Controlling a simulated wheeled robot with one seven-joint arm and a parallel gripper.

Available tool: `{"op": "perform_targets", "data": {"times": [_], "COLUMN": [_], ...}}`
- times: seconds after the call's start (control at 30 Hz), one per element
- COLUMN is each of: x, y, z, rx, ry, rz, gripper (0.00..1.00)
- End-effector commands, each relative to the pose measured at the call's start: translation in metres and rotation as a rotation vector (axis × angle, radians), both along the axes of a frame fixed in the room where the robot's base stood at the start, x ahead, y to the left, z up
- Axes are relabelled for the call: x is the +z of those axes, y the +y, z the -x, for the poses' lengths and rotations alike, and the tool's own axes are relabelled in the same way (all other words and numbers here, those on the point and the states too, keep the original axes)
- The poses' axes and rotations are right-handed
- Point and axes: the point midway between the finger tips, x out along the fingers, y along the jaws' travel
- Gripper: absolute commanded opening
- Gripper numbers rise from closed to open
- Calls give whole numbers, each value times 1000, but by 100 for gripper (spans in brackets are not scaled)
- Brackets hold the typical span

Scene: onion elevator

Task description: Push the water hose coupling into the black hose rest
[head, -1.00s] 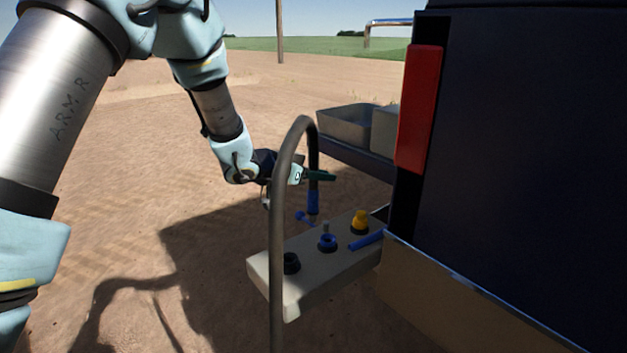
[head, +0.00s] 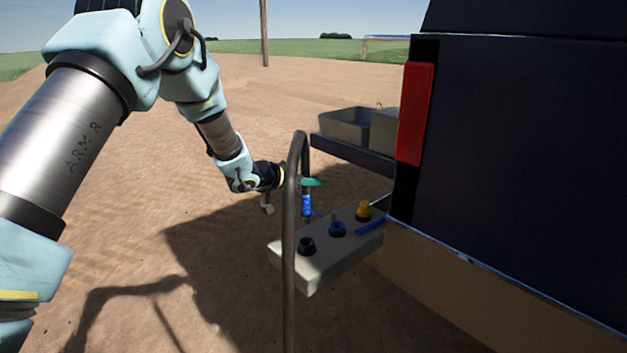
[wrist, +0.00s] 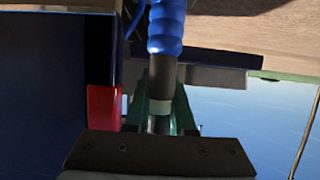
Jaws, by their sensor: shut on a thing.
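The water hose (head: 291,230) is a dark tube that arches up and bends down to the blue coupling (head: 306,207). My gripper (head: 311,182) has green fingers shut on the hose just above the coupling, which hangs above the grey block. In the wrist view the fingers (wrist: 160,112) clasp the dark hose end, with the ribbed blue coupling (wrist: 166,28) beyond it at the top. The black hose rest (head: 306,246) is a round socket at the near-left end of the grey block, below the coupling and apart from it. The hose partly hides my gripper.
The grey block (head: 318,276) also bears a blue socket (head: 337,230), a yellow fitting (head: 363,210) and a blue handle (head: 371,225). A dark machine body with a red light (head: 415,112) stands right. Grey bins (head: 350,123) sit behind. Open dirt lies left.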

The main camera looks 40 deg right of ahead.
Motion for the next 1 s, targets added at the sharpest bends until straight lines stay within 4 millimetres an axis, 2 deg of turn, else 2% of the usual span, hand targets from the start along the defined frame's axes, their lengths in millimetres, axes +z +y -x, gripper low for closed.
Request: {"op": "perform_targets", "data": {"times": [0.1,0.5,1.0], "x": [-16,-48,-51], "y": [0,0,0], "z": [0,0,0], "rx": [0,1,0], "ry": [0,1,0], "rz": [1,2,2], "gripper": [0,0,0]}}
